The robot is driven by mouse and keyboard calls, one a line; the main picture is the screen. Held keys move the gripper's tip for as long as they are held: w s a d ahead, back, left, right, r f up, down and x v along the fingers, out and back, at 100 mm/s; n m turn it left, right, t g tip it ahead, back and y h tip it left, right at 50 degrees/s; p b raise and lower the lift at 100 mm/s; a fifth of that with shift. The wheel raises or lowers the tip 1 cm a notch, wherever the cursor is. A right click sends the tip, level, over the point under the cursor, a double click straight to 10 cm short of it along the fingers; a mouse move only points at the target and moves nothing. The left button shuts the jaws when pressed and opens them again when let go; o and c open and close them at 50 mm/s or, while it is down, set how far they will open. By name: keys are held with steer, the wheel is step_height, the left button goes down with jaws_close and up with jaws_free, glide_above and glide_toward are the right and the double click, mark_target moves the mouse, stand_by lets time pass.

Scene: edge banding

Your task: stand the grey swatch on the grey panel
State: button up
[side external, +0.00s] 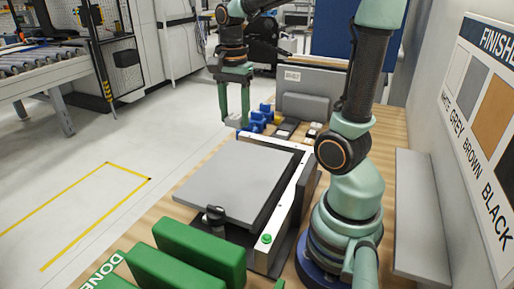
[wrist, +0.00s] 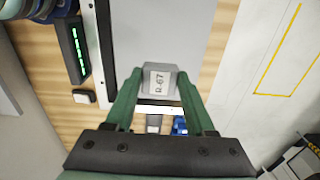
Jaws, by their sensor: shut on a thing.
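My gripper (side external: 234,118) hangs off the far end of the grey panel (side external: 225,180), above the bench and clear of the panel. In the wrist view, its two green fingers (wrist: 160,95) are shut on a small grey block, the grey swatch (wrist: 160,67), with a white label reading R-67. In the side view, the swatch is small and partly hidden by the fingers. The panel lies flat on a dark machine bed and also shows in the wrist view (wrist: 185,30), under and beyond the swatch. No other thing stands on the panel's visible middle.
A black knob (side external: 213,216) stands at the panel's near corner. Blue items (side external: 261,118) and small dark blocks (side external: 287,128) lie beyond the panel, close to my gripper. A white rail (side external: 290,190) runs along its right side. Green padded blocks (side external: 200,250) stand in front.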

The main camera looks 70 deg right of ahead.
mark_target(238, 174)
step_height(238, 174, down, 14)
steer(key=shift+f, duration=0.2)
stand_by(0.4)
steer(key=o, duration=1.3)
steer(key=shift+f, duration=0.15)
